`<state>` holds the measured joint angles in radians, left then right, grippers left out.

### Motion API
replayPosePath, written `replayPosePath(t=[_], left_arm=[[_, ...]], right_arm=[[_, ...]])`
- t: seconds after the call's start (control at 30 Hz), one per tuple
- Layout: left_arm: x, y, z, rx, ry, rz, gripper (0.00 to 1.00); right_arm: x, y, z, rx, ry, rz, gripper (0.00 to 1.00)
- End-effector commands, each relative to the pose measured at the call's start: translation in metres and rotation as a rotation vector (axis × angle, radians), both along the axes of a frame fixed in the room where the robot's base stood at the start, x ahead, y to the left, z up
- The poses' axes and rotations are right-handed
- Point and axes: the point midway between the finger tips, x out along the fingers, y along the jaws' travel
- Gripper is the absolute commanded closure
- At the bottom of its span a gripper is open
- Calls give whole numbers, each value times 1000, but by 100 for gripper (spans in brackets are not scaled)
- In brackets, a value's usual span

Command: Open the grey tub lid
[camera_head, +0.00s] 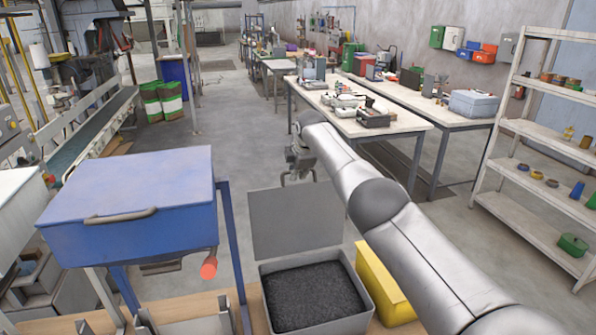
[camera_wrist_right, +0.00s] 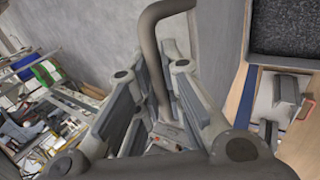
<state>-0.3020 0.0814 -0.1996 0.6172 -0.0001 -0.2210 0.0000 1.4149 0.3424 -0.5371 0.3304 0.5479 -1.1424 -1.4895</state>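The grey tub (camera_head: 262,305) stands low in the centre of the head view, filled with dark pellets. Its grey lid (camera_head: 295,218) stands raised behind the opening, roughly upright. My right gripper (camera_head: 298,178) is just beyond the lid's top edge. In the right wrist view, the curved handle bar (camera_wrist_right: 150,40) runs between the fingers of my right gripper (camera_wrist_right: 172,62). The fingers look spread around the bar; firm contact cannot be made out. The tub's pellets (camera_wrist_right: 285,25) show at the upper right there. My left gripper is not in view.
A blue lidded tub (camera_head: 140,190) stands to the left on a frame, its lid closed. A yellow bin (camera_head: 382,285) adjoins the grey tub on the right. Worktables (camera_head: 400,120) and a white shelf (camera_head: 540,130) stand behind. Open floor lies beyond the lid.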

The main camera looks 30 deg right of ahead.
Motion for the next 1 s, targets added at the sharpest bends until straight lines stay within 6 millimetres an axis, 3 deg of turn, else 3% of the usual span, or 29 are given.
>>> replayPosePath(t=[0.03,0.2,0.63,1.0], left_arm=[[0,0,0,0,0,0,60],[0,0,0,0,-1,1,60],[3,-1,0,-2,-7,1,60],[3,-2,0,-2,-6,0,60]], right_arm=[[-2,-1,-5,-6,12,3,87],[-1,-1,-3,-4,7,1,69],[-1,0,2,-2,1,1,69],[-16,3,25,-4,1,1,69]])
